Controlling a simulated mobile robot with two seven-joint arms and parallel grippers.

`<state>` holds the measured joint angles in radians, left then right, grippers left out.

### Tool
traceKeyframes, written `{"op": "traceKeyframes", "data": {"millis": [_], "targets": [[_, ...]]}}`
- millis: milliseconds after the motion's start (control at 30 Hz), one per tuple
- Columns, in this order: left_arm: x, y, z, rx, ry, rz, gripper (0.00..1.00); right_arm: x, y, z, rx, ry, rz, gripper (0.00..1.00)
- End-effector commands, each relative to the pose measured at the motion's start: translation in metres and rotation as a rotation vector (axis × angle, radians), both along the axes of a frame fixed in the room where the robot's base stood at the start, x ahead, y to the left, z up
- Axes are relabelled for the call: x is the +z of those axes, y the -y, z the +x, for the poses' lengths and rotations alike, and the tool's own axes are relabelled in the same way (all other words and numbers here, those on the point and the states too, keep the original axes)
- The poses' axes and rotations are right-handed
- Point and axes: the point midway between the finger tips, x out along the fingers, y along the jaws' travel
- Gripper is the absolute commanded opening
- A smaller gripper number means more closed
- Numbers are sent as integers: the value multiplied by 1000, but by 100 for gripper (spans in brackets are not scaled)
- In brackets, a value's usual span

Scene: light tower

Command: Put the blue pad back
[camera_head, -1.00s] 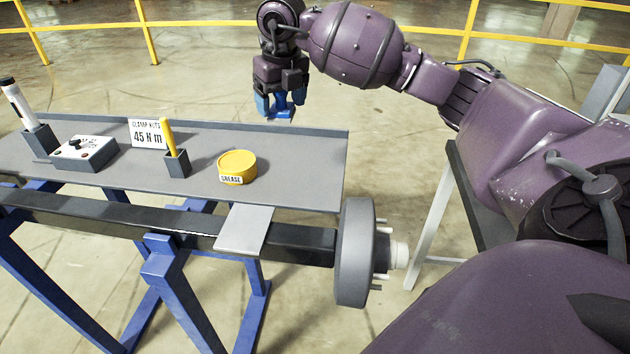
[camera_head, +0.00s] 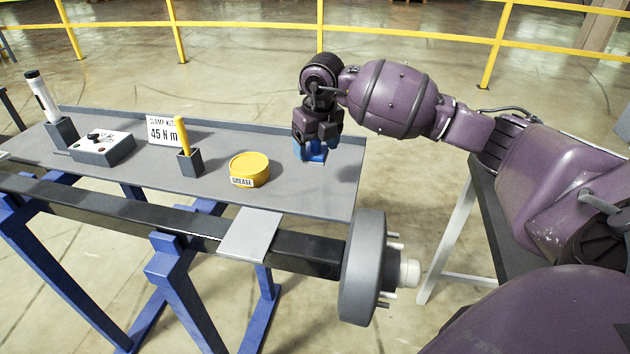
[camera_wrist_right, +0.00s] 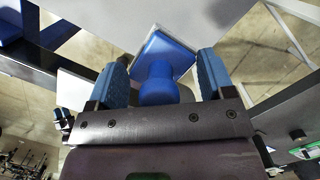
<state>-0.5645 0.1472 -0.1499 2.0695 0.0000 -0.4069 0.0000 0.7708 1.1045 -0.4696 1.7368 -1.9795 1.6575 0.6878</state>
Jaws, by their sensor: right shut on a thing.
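The blue pad (camera_wrist_right: 166,48) has a square plate with a pale edge and a round blue knob. In the right wrist view the knob sits between the two blue fingers of my right gripper (camera_wrist_right: 160,78), which is shut on it. In the head view my right gripper (camera_head: 311,153) is over the right end of the grey bench top (camera_head: 220,190), right of the yellow grease tin (camera_head: 249,168). Whether the pad touches the top cannot be told. My left gripper is not in view.
Left of the tin stand a yellow stick in a holder (camera_head: 190,161), a "45 N m" sign (camera_head: 163,131), a control box (camera_head: 102,148) and a white-bodied marker (camera_head: 42,97). A raised rim runs along the back. In front are a dark beam and a grey wheel hub (camera_head: 364,267).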

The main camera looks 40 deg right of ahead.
Motion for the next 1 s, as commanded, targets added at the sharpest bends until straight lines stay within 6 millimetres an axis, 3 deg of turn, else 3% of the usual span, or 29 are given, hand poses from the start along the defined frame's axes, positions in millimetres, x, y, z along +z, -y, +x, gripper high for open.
{"op": "traceKeyframes", "data": {"millis": [33, 133, 467, 767, 1000], "targets": [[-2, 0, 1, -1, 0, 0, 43, -14, 0, 0, 0, -5, 1, 53], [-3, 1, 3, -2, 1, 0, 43, -30, 0, 0, 0, -4, 0, 53], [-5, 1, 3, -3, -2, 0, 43, -50, 0, 0, 0, -1, 0, 53], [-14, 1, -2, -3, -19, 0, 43, -96, 0, 0, -1, -4, 1, 53], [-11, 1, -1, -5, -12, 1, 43, -99, 0, 0, 0, 1, 0, 53]]}}
